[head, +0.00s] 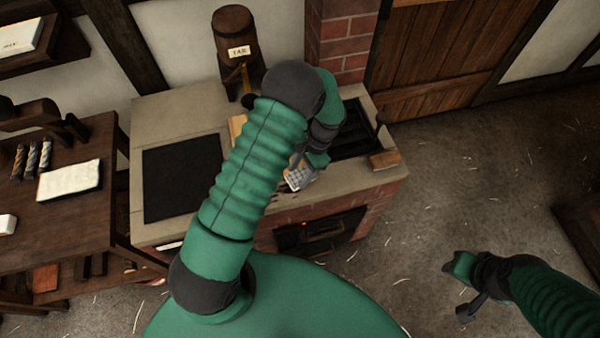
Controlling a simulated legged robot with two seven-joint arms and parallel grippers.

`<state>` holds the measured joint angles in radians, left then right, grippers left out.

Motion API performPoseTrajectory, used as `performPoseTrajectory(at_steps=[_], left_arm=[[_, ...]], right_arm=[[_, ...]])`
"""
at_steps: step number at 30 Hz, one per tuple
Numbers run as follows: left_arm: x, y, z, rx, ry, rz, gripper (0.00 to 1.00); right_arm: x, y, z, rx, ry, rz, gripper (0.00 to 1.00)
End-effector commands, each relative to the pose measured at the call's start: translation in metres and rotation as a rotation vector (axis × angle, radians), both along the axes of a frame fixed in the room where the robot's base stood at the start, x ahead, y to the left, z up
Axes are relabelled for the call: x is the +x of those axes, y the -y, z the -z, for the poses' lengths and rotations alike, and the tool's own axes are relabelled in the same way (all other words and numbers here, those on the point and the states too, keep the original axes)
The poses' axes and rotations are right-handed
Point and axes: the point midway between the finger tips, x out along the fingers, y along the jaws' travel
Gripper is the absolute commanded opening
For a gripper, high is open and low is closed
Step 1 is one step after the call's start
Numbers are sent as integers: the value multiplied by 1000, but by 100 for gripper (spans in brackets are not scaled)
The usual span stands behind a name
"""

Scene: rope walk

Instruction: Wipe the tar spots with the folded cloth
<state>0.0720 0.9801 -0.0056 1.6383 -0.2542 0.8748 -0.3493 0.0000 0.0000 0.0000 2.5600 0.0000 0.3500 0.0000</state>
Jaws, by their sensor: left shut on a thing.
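My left gripper (303,170) is shut on the folded cloth (297,180), a pale checked piece. It is low over the front part of the brick stove's top (220,225). A few small dark marks, perhaps tar spots, show beside the cloth; my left arm hides much of the surface there. My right gripper (463,287) hangs over the floor to the right of the stove, with no thing seen in it.
The top has a dark plate (180,178), a black grate (357,135) and a wooden block (384,160). A firebox opening (320,232) glows faintly. A wooden bench (90,215) stands left. Floor at right is clear.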

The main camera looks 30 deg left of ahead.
Motion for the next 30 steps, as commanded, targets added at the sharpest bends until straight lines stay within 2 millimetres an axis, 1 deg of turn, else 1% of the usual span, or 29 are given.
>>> performPoseTrajectory(at_steps=[1,5,14,17,21,23,25,30], left_arm=[[0,0,-12,0,0,0,14],[0,0,-25,0,0,0,14],[0,0,-25,0,-1,0,14],[0,0,-31,0,0,0,14],[0,0,-49,0,0,0,14],[0,0,-55,0,0,0,14],[0,0,-57,0,-1,0,14],[0,0,-54,0,-1,0,14]], right_arm=[[0,0,-11,0,0,0,36],[0,0,-21,0,0,0,36],[0,0,-20,0,0,0,36],[0,0,-26,0,0,0,36],[0,0,-41,0,0,0,36],[0,0,-46,0,0,0,36],[0,0,-48,0,0,0,36],[0,0,-45,0,0,0,36]])
